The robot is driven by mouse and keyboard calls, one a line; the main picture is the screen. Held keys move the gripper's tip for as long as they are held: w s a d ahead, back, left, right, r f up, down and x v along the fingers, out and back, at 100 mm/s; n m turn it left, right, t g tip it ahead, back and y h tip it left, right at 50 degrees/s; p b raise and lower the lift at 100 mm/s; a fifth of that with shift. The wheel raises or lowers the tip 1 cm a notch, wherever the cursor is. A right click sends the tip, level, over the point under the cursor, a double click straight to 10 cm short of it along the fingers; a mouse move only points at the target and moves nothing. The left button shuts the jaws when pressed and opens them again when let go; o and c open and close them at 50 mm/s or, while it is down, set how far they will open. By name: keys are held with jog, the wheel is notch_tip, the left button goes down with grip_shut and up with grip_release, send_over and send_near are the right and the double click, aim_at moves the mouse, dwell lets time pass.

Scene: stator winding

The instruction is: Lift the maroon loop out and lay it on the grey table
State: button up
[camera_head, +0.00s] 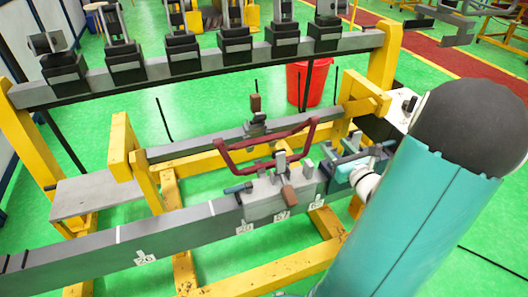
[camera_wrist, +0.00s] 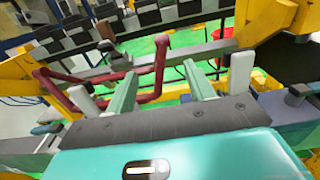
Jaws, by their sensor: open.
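The maroon loop (camera_head: 243,169) sits on the winding fixture (camera_head: 262,205) in the middle of the head view, among its upright grey posts. In the wrist view the loop (camera_wrist: 58,94) runs from the left towards the space ahead of my fingers. My gripper (camera_head: 335,158) is just right of the loop. In the wrist view my gripper (camera_wrist: 160,70) has its two pale green fingers apart, with part of the loop showing between them; contact cannot be told. The grey table (camera_head: 95,199) is at the left, its top bare.
A grey beam with black clamp blocks (camera_head: 182,50) crosses the back on yellow supports (camera_head: 127,145). Brown-handled clamps (camera_head: 290,195) stand close to the loop. A red bin (camera_head: 318,82) is on the green floor behind. The space above the grey table is clear.

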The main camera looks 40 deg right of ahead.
aim_at(316, 123)
jog(key=shift+x, duration=6.6)
jog(key=shift+s+d+r, duration=0.1)
jog(key=shift+d, duration=0.05)
grip_shut()
